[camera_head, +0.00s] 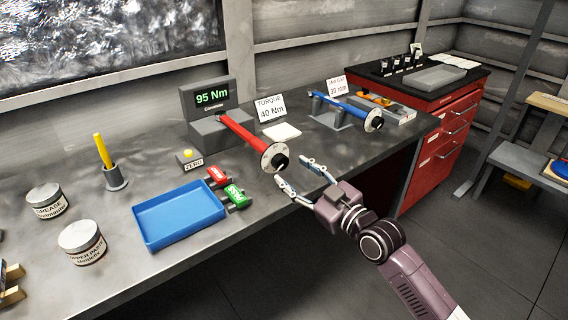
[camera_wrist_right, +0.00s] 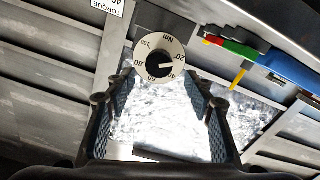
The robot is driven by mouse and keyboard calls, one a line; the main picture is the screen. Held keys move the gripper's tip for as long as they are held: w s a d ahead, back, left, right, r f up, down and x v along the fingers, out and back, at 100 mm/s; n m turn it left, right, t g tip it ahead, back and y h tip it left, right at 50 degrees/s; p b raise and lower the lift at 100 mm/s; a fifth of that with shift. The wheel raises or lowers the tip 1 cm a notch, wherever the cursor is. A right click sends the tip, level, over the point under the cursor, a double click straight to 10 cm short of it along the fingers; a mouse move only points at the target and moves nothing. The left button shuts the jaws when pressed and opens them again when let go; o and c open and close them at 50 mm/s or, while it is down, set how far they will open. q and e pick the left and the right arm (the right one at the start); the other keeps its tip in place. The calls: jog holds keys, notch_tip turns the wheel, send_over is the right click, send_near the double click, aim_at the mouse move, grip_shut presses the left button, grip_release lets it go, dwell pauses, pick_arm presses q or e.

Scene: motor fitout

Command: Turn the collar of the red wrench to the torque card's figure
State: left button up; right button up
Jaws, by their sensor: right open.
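The red wrench (camera_head: 244,136) rests with its far end at the grey tester (camera_head: 209,132), whose display reads 95 Nm. Its round collar (camera_head: 275,157), a pale numbered dial with a black knob, points toward the bench's front edge. The torque card (camera_head: 271,108) behind it reads 40 Nm. My right gripper (camera_head: 294,171) is open and empty, just in front of the collar, apart from it. In the right wrist view the dial (camera_wrist_right: 176,48) lies beyond and between the open fingertips (camera_wrist_right: 157,101); its white mark points right, exact figure too small to tell. My left gripper is out of view.
A blue wrench (camera_head: 345,108) sits on a stand to the right. A yellow button (camera_head: 187,155) and two jars stand further left. Air before the bench is free.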

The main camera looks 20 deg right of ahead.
aim_at(283, 163)
jog(key=shift+x, duration=2.2)
jog(key=shift+d, duration=0.1)
jog(key=c, duration=1.2)
